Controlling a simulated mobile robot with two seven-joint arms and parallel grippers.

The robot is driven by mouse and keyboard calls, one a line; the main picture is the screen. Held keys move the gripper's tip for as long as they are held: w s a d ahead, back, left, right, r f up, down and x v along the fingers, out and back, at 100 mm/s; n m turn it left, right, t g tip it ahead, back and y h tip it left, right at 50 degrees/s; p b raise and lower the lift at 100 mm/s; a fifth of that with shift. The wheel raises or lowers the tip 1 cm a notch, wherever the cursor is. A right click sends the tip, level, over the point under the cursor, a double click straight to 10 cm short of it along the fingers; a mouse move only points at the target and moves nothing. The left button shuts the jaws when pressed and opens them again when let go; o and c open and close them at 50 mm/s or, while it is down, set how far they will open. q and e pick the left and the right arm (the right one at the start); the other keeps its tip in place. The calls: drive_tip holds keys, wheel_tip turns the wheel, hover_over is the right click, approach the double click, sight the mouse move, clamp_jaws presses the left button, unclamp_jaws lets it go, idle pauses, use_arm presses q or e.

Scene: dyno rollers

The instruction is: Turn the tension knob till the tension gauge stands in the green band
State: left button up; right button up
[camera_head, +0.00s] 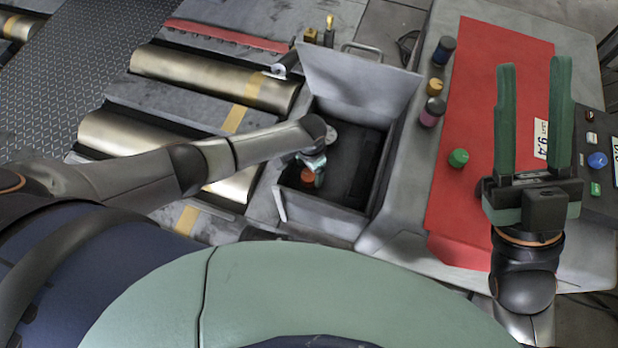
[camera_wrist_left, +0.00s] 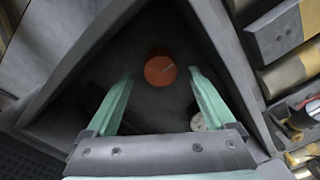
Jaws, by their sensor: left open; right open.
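The tension knob is an orange-red round knob (camera_head: 307,175) low inside an open grey box. My left gripper (camera_head: 312,168) reaches down into the box, open. In its wrist view its two green fingers (camera_wrist_left: 161,75) point toward the knob, one to each side; whether they touch it I cannot tell. A pale round dial (camera_wrist_left: 198,122), probably the tension gauge, is partly hidden by the right finger; its needle and green band are unreadable. My right gripper (camera_head: 533,68) is open and empty, raised above the red mat.
The box has a raised lid (camera_head: 350,80) and tight walls (camera_head: 325,218) around my left gripper. Metal rollers (camera_head: 215,78) lie to the left. Right of the box, a red mat (camera_head: 470,150) lies on a bench, with small coloured containers (camera_head: 432,111) along its left edge.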

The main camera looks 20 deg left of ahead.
sight(309, 175)
use_arm(q)
drive_tip(key=shift+f+b, duration=0.9)
drive_tip(key=shift+f, duration=1.05)
use_arm(e)
drive_tip(key=f, duration=0.3)
drive_tip(key=shift+a+n, duration=0.25)
drive_tip(key=shift+n, duration=0.15)
drive_tip(key=shift+w, duration=0.1)
use_arm(q)
drive_tip(key=c, duration=1.4)
use_arm(e)
drive_tip(key=shift+r, duration=0.1)
